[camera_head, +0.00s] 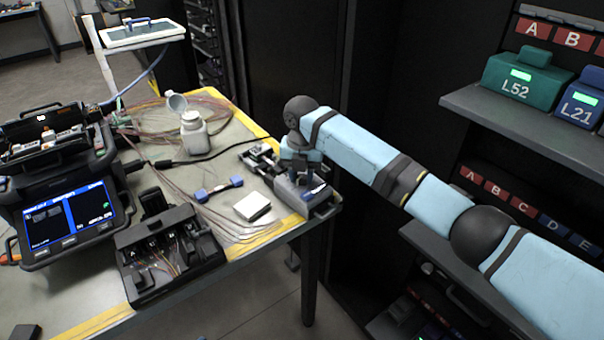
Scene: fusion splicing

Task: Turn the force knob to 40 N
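A small grey bench device (290,196) sits at the table's right corner, with a dark rail-like part (260,158) reaching back to the left. My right arm comes in from the right, and its gripper (298,172) points down at the top of this device. The gripper hides part of the device. I cannot make out the force knob or its scale; it may be hidden under the gripper. The fingers are too small and covered to show whether they are open or shut on something. My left gripper is not in view.
A fusion splicer with a lit screen (66,220) stands at the left. A black open tray (172,258), a blue-ended tool (219,190), a white block (252,207) and a white bottle (195,132) are on the table. A shelf (500,112) with labelled boxes is at the right.

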